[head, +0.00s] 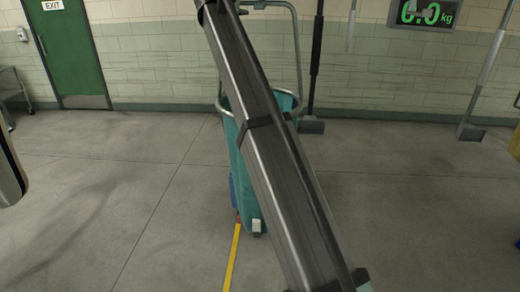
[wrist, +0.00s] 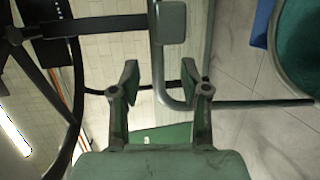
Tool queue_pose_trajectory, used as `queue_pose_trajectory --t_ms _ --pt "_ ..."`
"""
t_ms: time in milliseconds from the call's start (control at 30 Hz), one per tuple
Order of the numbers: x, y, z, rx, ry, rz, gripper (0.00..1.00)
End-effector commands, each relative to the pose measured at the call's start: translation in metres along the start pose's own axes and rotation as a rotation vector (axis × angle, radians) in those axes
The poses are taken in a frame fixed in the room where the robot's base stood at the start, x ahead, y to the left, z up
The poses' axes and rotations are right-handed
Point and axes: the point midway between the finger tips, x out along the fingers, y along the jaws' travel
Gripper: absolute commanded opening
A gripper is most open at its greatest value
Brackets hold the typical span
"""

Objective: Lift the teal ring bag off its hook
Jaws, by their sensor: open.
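The teal ring bag (head: 241,160) hangs upright at the middle of the head view, with a grey metal ring around its top. A long dark diagonal beam hides much of it. A round dark teal shape with a pale rim, likely the bag's mouth (wrist: 300,50), is cut off at the right edge of the wrist view. My gripper (wrist: 158,65) is open, its two fingers apart. A grey tube shows between and beyond the fingertips; I cannot tell its depth. The bag is to the right of the fingers. The hook is not clearly visible.
A grey tube frame (head: 297,45) rises behind the bag. Rods with dark end blocks (head: 311,126) hang or stand nearby, one farther right (head: 471,132). A scale display (head: 424,14) and a green door (head: 70,50) are at the back wall. The left floor is mostly clear.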

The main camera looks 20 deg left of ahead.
Motion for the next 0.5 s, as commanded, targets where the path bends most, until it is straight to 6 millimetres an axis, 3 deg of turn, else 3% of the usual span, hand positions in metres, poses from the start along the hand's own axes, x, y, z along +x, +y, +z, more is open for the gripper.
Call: queue_pose_trajectory --t_ms 233,500 --pt "0.034 0.006 -0.001 0.0 -0.001 -0.001 0.46" --pt "0.039 0.003 -0.001 0.001 0.0 0.001 0.46"
